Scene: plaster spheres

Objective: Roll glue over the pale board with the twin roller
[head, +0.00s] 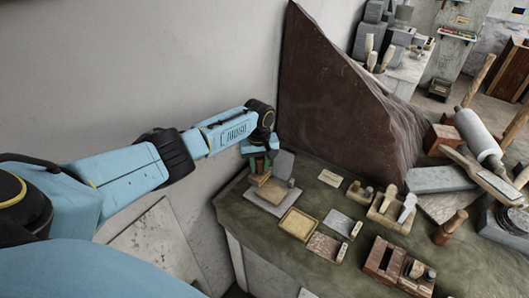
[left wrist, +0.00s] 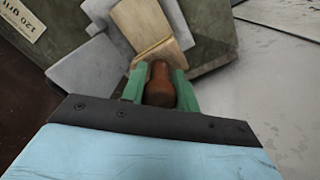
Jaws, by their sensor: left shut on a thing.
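My left gripper (head: 260,166) reaches down at the left end of the green workbench. In the left wrist view its green fingers (left wrist: 160,86) are shut on a reddish-brown wooden handle (left wrist: 160,90), which looks like the twin roller's; no rollers show clearly. Just beyond the handle lies a pale wooden board (left wrist: 146,28), which shows below the gripper in the head view (head: 272,191). I cannot tell whether the held tool touches it. A grey slab (head: 283,164) stands behind, and a grey plate (head: 262,205) lies under the board. My right gripper is not in view.
On the green workbench (head: 340,184) lie a shallow yellowish tray (head: 298,223), flat blocks and a wooden toolbox (head: 384,262). A large dark slab (head: 335,95) rises behind. Stone blocks and a grey cylinder (head: 477,132) crowd the right. A white wall is at left.

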